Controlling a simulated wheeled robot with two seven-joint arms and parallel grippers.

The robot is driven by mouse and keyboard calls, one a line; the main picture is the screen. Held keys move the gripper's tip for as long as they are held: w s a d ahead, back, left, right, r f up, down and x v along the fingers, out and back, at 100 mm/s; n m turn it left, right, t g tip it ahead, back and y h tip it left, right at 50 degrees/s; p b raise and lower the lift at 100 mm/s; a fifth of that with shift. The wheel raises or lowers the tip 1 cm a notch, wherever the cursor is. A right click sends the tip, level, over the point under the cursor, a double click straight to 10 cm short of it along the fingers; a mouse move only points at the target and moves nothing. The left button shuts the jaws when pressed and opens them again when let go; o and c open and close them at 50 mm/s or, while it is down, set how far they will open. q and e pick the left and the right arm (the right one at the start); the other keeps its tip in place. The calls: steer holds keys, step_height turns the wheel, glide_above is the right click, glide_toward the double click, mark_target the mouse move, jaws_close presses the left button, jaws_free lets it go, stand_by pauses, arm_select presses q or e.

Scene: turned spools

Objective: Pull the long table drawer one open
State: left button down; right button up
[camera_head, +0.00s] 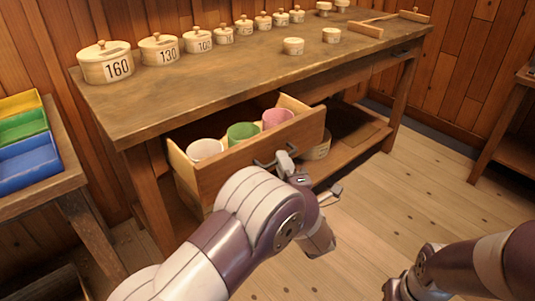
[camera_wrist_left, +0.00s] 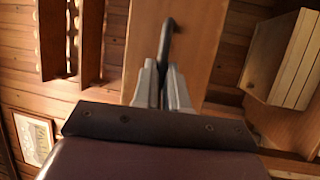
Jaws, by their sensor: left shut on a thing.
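The long table drawer (camera_head: 228,178) stands pulled out from under the worktable's top, its inside showing. My left gripper (camera_head: 286,164) is at the drawer front, shut on the dark bar handle (camera_head: 264,163). In the left wrist view, my left gripper's fingers (camera_wrist_left: 162,85) close around the dark handle (camera_wrist_left: 166,40) in front of the wooden drawer front (camera_wrist_left: 200,45). My arm hides part of the drawer's lower front. My right arm shows at lower right, its gripper out of frame.
The worktable (camera_head: 180,95) carries a row of lidded, numbered wooden canisters (camera_head: 106,64) along its back. A lower shelf (camera_head: 345,150) lies beneath. A side table with coloured bins (camera_head: 25,155) stands at left. The floor (camera_head: 400,190) in front at right is clear.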

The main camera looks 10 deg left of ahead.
arm_select(q)
steer(key=shift+s+d, duration=0.8)
steer(key=shift+d, duration=0.2)
steer(key=shift+s+d, duration=0.75)
steer(key=shift+d, duration=0.2)
steer(key=c, duration=1.2)
jaws_free()
steer(key=shift+o, duration=0.2)
steer(key=p+v, duration=0.1)
steer(key=v, duration=1.1)
steer(key=shift+s+p, duration=0.25)
steer(key=shift+p, duration=0.05)
steer(key=shift+d+f, duration=0.1)
steer(key=shift+d, duration=0.05)
